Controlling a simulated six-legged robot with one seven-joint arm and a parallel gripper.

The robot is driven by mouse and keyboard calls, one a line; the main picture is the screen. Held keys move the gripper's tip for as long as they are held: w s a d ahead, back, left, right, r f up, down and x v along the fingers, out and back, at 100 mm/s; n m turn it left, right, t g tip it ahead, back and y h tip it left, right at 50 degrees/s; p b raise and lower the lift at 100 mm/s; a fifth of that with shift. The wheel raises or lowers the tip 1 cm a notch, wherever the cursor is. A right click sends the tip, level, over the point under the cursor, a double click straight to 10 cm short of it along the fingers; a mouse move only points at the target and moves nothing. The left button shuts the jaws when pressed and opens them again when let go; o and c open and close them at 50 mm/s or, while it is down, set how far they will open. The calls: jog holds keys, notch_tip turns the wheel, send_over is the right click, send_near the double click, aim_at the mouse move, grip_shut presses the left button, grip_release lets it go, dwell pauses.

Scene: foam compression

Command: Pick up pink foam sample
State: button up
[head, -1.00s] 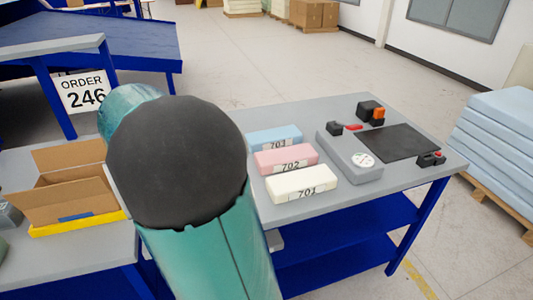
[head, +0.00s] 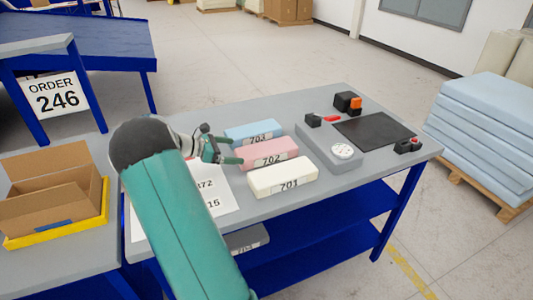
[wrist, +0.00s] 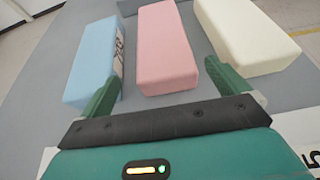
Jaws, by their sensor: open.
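The pink foam sample (head: 266,153), labelled 702, lies on the grey table between the blue sample (head: 252,133), labelled 703, and the cream sample (head: 283,178), labelled 701. My gripper (head: 221,150) is open and empty at the left end of the pink foam. In the wrist view the pink foam (wrist: 166,47) lies ahead, between the two green fingertips (wrist: 162,80). The left fingertip is near the blue block (wrist: 95,62) and the right one near the cream block (wrist: 245,35). I cannot tell whether the fingers touch any block.
A grey gauge device (head: 330,147) and a dark mat (head: 374,129) lie to the right on the table (head: 400,170). A printed sheet (head: 215,192) lies under my arm. A cardboard box (head: 50,195) in a yellow tray stands at the left.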

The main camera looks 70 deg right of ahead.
aim_at(259, 152)
jog(key=x, duration=0.2)
jog(key=shift+s+d+f, duration=0.15)
jog(key=shift+s+d, duration=0.1)
jog(key=shift+s, duration=0.05)
jog(key=x, duration=0.4)
jog(key=shift+s+r, duration=0.25)
jog(key=shift+s, duration=0.1)
jog(key=shift+s+d+f, duration=0.2)
jog(key=shift+s+d, duration=0.05)
jog(key=shift+d, duration=0.05)
jog(key=shift+c, duration=0.4)
jog(key=c, duration=0.8)
jog(key=shift+r, duration=0.1)
jog(key=shift+c, duration=0.2)
